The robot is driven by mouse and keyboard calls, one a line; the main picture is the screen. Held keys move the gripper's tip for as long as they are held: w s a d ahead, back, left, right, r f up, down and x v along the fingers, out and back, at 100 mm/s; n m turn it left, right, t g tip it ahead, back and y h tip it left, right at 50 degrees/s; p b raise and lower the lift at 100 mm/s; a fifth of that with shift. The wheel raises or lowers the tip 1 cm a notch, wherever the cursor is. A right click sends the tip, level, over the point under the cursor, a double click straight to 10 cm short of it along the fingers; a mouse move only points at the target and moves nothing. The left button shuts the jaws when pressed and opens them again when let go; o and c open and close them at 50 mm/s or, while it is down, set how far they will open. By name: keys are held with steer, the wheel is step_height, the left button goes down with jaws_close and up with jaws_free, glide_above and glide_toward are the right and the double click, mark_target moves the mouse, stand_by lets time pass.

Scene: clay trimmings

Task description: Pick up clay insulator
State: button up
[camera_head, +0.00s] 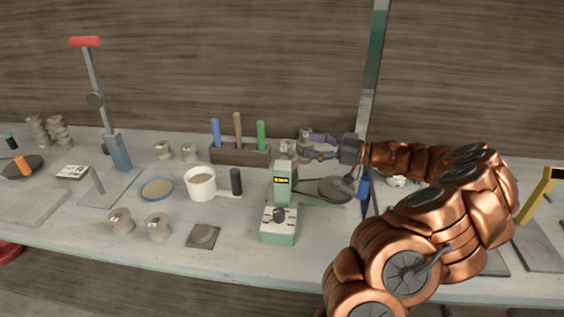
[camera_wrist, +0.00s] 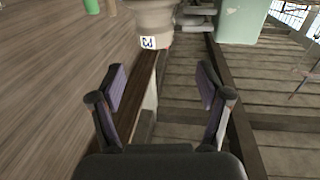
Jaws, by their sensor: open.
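A grey-beige clay insulator with a small black-and-white label shows at the top of the wrist view (camera_wrist: 152,18), just beyond the fingertips. In the head view a pale clay piece (camera_head: 287,147), which looks like the same one, stands behind the green device. My gripper (camera_wrist: 163,88) is open, its purple-padded fingers spread with nothing between them. In the head view my gripper (camera_head: 308,146) is to the right of that piece, partly overlapping it. I cannot tell the exact gap.
A tool rack (camera_head: 238,154) is left of my gripper. Several other clay insulators (camera_head: 121,222) stand leftward, with a white mug (camera_head: 202,184). A metal post (camera_head: 373,90) rises behind.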

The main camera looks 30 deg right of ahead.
mark_target(287, 142)
steer(key=shift+f+p+x, duration=0.15)
steer(key=shift+p+x, duration=0.35)
steer(key=shift+x, duration=0.65)
steer(key=shift+f+p+x, duration=0.2)
steer(key=shift+p+x, duration=0.3)
steer(key=shift+x, duration=0.65)
steer(key=shift+f+p+x, duration=0.15)
steer(key=shift+p+x, duration=0.35)
steer(key=shift+x, duration=0.6)
steer(key=shift+w, duration=0.45)
jaws_close()
